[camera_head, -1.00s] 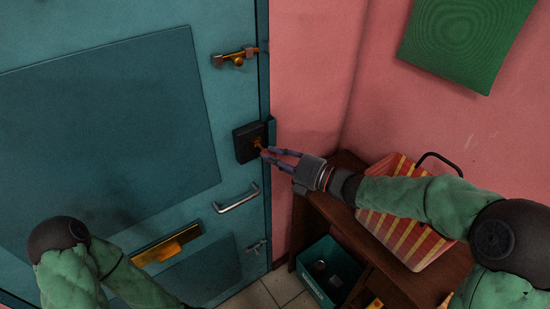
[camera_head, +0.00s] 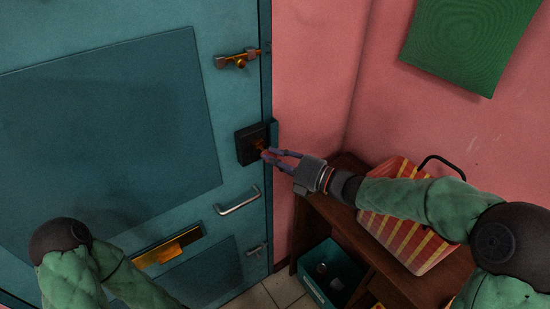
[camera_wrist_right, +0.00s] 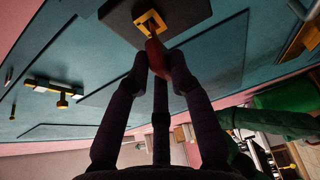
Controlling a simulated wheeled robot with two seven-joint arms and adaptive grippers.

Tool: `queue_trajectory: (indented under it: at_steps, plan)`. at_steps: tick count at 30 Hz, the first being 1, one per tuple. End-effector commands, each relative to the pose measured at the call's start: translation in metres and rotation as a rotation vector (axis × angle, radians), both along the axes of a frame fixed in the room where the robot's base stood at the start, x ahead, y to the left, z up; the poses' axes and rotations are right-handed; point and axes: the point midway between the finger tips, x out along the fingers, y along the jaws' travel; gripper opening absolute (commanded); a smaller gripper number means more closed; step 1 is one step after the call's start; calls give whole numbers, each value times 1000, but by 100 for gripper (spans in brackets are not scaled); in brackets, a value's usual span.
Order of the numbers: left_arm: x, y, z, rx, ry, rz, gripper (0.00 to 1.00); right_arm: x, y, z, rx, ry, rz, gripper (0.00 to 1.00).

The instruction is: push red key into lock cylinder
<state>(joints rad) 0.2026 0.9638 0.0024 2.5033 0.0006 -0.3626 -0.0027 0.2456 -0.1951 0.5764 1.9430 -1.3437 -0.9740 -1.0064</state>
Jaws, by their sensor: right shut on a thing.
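The lock cylinder is a gold square fitting in a black lock box (camera_head: 250,146) on the teal door. It shows close up in the wrist view as the lock cylinder (camera_wrist_right: 151,22). My right gripper (camera_head: 265,156) is in front of the lock box, coming from the right. In the wrist view my right gripper (camera_wrist_right: 160,68) is shut on the red key (camera_wrist_right: 157,56). The key's far end meets the gold cylinder; how deep it sits I cannot tell. My left arm shows at lower left, its gripper out of view.
A gold bolt (camera_head: 238,60) is above the lock box and a silver handle (camera_head: 237,202) below it. A wooden shelf (camera_head: 352,250) with a striped bag (camera_head: 410,225) stands under my right arm. A teal crate (camera_head: 325,280) is low beside the door.

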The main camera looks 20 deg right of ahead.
Motion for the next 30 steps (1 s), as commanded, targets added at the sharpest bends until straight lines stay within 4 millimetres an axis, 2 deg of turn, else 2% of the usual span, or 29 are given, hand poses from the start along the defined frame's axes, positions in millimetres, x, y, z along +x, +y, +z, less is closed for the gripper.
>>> queue_trajectory:
  at_steps: [30]
  plan:
    - [0, 0, -6, 0, 0, 0, 40, 9, 3, 0, 0, -1, 0, 0]
